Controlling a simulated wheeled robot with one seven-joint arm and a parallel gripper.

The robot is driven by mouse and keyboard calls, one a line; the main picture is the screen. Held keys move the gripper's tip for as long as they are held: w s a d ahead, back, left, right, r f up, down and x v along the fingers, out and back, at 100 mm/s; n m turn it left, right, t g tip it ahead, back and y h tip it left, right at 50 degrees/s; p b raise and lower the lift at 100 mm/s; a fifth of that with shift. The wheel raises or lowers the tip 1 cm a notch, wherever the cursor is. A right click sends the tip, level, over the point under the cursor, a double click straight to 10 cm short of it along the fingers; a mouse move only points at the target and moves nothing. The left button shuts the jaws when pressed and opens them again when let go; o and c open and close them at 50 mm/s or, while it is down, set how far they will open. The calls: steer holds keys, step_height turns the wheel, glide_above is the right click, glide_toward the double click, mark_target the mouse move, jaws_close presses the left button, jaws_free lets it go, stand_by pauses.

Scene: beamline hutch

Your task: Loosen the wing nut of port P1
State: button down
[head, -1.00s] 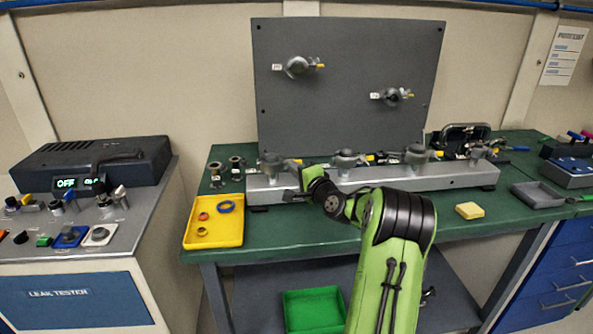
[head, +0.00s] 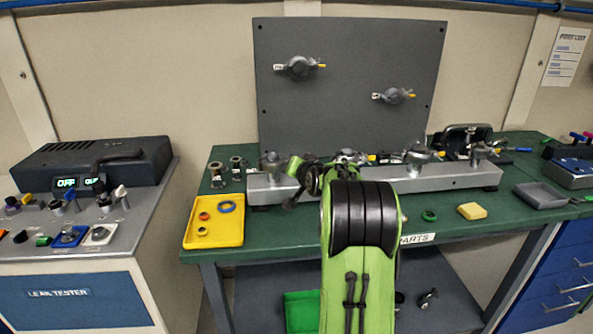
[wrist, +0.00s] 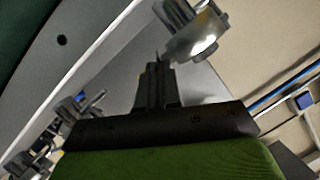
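Several metal ports with clamps show in the head view. An upper-left port (head: 299,67) and a lower-right port (head: 394,96) are on the upright grey panel (head: 345,120). More, such as a left rail port (head: 272,163) and a right rail port (head: 418,158), stand along the low metal rail (head: 450,178). The labels are too small to read, so I cannot tell which is P1. My gripper is in front of the rail's left part, partly hidden by my arm. In the wrist view its fingers (wrist: 157,62) look shut and empty, near but apart from a metal fitting (wrist: 190,38).
A yellow tray (head: 216,236) with rings lies on the green bench's left end. A yellow block (head: 472,211), a green ring (head: 429,216) and a grey tray (head: 541,195) are at right. The leak tester (head: 90,165) stands left. A green bin (head: 300,312) is below.

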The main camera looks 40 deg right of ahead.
steer(key=n, duration=0.1)
steer(key=n+g+h+b, duration=0.1)
steer(key=n, duration=0.1)
steer(key=shift+w+a+r+h, duration=0.15)
steer(key=shift+a+h, duration=0.1)
steer(key=shift+h, duration=0.05)
steer(key=shift+g, duration=0.3)
steer(key=c, duration=1.3)
jaws_free()
